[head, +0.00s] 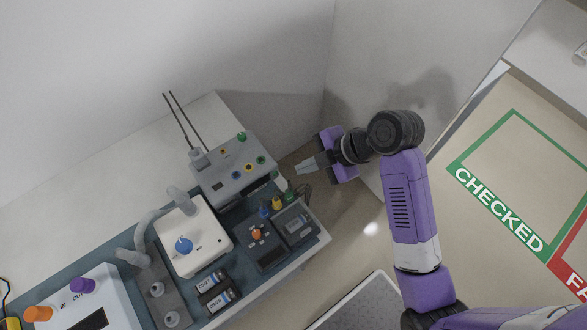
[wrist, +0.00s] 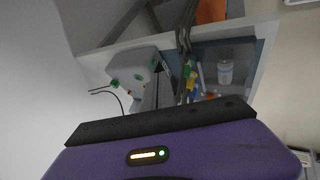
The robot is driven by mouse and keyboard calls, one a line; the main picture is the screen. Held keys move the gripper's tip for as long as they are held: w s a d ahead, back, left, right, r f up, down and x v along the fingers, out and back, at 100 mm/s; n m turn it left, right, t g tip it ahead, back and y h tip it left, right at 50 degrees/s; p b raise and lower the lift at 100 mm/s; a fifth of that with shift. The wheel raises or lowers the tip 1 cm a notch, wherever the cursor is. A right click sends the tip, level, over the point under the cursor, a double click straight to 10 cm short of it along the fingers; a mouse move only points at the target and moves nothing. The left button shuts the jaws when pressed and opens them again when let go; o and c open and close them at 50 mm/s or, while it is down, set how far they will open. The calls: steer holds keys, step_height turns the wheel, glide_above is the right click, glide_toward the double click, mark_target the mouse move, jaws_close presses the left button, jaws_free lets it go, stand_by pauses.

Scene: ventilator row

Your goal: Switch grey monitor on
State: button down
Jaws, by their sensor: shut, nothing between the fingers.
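The grey monitor (head: 238,172) appears to be the grey box with coloured round fittings at the back right end of the bench. Two thin dark rods or leads rise behind it. In the wrist view a pale grey box with green and orange fittings (wrist: 130,70) seems to be the same unit. My gripper (head: 300,168) is shut and empty. It points left, just right of the box, with a gap between them in the head view. Which fitting is the switch, and whether the monitor is lit, cannot be told.
A white unit with a blue knob (head: 196,240) stands left of the grey box. A dark unit with an orange knob (head: 268,246) and small coloured fittings sit in front. Two labelled cylinders (head: 218,298) lie nearer. A wall is behind; floor is open at right.

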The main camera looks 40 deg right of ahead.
mark_target(276, 174)
steer(key=p+x, duration=0.1)
steer(key=x, duration=0.8)
steer(key=shift+f, duration=0.1)
steer(key=shift+w, duration=0.15)
